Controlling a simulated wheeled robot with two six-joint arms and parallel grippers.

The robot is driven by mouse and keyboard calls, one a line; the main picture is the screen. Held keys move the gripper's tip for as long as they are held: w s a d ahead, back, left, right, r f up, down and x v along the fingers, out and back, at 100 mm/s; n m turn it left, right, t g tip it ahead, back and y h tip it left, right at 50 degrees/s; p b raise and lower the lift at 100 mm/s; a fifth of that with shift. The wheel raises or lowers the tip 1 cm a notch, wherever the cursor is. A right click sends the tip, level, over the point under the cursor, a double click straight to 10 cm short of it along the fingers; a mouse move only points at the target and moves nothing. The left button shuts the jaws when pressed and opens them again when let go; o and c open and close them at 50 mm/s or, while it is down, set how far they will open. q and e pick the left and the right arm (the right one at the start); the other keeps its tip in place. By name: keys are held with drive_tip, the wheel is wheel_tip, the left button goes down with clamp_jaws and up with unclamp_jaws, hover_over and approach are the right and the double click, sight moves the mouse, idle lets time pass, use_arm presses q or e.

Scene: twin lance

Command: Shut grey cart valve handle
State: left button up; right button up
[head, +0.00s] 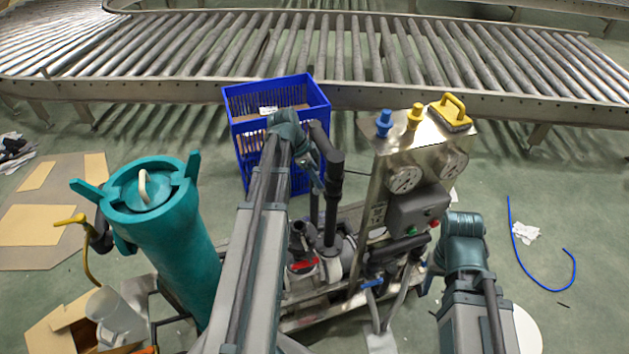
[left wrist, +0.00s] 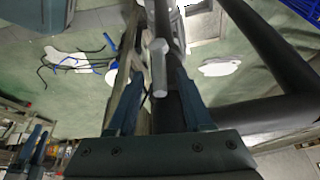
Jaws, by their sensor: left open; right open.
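The grey valve handle (left wrist: 158,68) shows in the left wrist view as a short rounded lever in front of dark pipework. My left gripper (left wrist: 158,95) is open, with one finger on each side of the handle in that view. I cannot tell whether either finger touches it. In the head view my left gripper (head: 314,180) is small and partly hidden by its own wrist, beside the dark upright pipe of the cart (head: 335,190). My right gripper (left wrist: 33,145) shows at the lower left of the left wrist view, open and away from the handle.
The cart carries a steel panel with gauges (head: 405,178), a red handle (head: 302,265) and a blue handle (head: 372,283). A blue crate (head: 245,135) stands behind. A teal canister (head: 170,240) stands left. A roller conveyor (head: 350,55) crosses the back.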

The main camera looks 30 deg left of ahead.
use_arm(q)
drive_tip(key=shift+c, duration=0.3)
clamp_jaws()
idle(1.2)
